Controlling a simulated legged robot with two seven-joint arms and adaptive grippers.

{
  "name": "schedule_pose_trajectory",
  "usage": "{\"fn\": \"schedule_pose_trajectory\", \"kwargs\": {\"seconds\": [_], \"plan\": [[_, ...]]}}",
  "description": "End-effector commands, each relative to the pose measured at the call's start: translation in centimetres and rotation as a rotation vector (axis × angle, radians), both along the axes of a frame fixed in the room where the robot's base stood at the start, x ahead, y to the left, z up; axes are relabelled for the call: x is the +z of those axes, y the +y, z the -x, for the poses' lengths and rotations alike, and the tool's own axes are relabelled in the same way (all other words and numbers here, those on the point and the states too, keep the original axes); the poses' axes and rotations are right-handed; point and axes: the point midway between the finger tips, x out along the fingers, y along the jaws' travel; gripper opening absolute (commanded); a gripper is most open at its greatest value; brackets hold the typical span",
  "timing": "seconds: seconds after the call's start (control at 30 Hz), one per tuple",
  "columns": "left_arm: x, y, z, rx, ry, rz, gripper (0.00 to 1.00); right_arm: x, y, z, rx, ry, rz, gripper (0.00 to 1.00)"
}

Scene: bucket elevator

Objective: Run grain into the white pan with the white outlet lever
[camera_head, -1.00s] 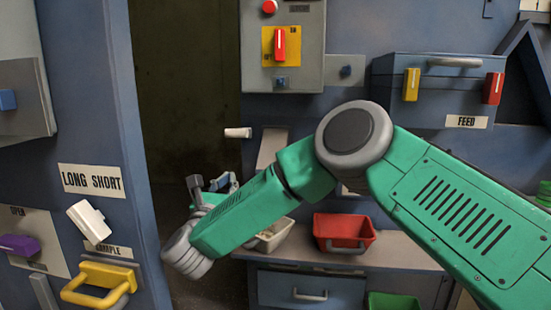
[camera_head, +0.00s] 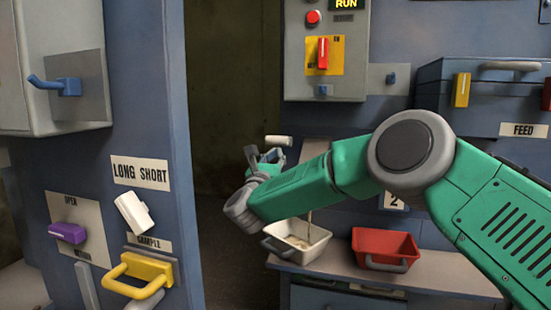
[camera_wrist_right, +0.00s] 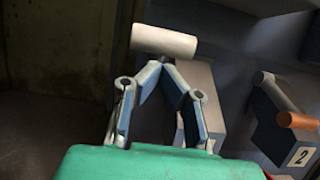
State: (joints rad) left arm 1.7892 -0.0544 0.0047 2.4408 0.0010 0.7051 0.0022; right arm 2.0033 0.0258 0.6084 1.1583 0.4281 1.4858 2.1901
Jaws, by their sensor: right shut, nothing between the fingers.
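The white outlet lever (camera_head: 279,140) has a cylindrical white grip and sticks out in front of the dark doorway. It also shows in the right wrist view (camera_wrist_right: 164,41). My right gripper (camera_head: 265,158) is shut and empty, its fingertips (camera_wrist_right: 163,62) just below the white grip; I cannot tell whether they touch it. The white pan (camera_head: 298,241) stands on the ledge below my right forearm, with some tan grain in it. A thin tan stream appears to fall into it from behind my arm. The white outlet itself is hidden. My left gripper is not in view.
A red pan (camera_head: 384,248) stands right of the white one. A blue-grey cabinet with a yellow handle (camera_head: 138,275) stands at left.

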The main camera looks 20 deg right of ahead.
Motion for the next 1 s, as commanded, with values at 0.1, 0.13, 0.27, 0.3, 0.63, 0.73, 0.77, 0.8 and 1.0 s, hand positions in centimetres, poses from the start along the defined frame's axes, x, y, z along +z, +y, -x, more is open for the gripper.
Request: {"fn": "schedule_pose_trajectory", "kwargs": {"seconds": [0.1,0.13,0.27,0.3,0.63,0.73,0.77,0.8,1.0], "plan": [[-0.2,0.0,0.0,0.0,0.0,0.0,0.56,0.5,-0.1,-0.2,0.002,0.0,0.001,0.0],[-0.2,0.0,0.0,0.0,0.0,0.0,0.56,0.5,-0.1,-0.2,0.002,0.0,0.001,0.0],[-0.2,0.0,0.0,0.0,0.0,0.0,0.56,0.6,-0.1,-0.2,0.001,0.0,0.0,0.0],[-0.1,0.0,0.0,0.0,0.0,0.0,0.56,0.6,-0.1,-0.2,0.001,0.001,0.0,0.0],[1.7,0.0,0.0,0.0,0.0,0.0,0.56,2.6,-0.3,-0.2,-0.001,0.084,-0.063,0.0],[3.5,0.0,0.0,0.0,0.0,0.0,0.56,4.3,-0.4,-0.3,0.0,0.174,-0.127,0.0],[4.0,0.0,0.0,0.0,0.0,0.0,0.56,4.7,-0.4,-0.3,-0.002,0.201,-0.144,0.0],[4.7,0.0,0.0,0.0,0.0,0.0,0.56,5.2,-0.4,-0.5,0.0,0.233,-0.166,0.0],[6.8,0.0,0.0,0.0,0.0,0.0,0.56,6.2,-0.6,-0.9,0.0,0.347,-0.237,0.0]]}}
